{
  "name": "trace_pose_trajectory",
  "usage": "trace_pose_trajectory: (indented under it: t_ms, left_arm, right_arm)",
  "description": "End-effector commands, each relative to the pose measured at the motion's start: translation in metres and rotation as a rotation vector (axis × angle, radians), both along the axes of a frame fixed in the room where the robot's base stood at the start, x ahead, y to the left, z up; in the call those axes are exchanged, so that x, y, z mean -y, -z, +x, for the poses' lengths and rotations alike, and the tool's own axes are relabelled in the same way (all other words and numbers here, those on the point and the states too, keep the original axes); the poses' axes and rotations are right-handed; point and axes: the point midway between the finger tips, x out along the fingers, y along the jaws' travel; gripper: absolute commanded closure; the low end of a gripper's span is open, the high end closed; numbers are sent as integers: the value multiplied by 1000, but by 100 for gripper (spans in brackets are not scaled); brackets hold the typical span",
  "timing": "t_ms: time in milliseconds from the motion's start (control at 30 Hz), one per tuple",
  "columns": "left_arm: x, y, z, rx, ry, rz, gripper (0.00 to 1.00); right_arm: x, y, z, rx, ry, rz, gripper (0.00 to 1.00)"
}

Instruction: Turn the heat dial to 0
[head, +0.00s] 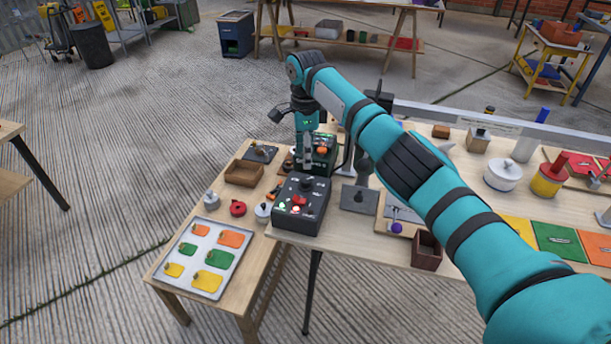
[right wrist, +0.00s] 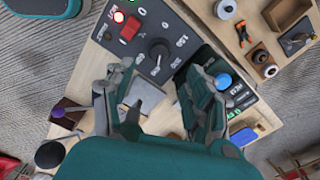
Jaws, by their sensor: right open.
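The heat dial (right wrist: 159,54) is a round black knob on a dark control box (head: 312,219). White scale marks surround it in the right wrist view, but I cannot tell exactly which mark it points to. A red switch (right wrist: 130,28) and a lit lamp (right wrist: 118,17) sit on the same panel. My right gripper (head: 307,168) points down over the dial end of the box. In the right wrist view my right gripper (right wrist: 161,78) is open, its fingers apart with the dial ahead between them. Contact with the dial is not visible. My left gripper is out of view.
A tray of colored tags (head: 200,280) and a red round item (head: 237,208) are to the left. A brown open box (head: 427,250) stands near the front edge.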

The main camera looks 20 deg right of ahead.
Motion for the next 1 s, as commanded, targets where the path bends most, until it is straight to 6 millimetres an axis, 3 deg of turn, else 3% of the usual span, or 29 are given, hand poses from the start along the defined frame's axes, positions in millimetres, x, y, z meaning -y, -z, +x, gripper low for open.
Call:
trace_pose_trajectory:
  t_ms: [233,400,833,1000]
  left_arm:
    - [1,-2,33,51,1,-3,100]
    - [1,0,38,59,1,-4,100]
    - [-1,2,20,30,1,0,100]
    - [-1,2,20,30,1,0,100]
  right_arm:
    - [0,53,-1,-2,0,-2,45]
    - [-1,75,0,-1,-2,0,45]
    - [0,84,0,1,-1,0,45]
    - [0,84,0,1,-1,0,67]
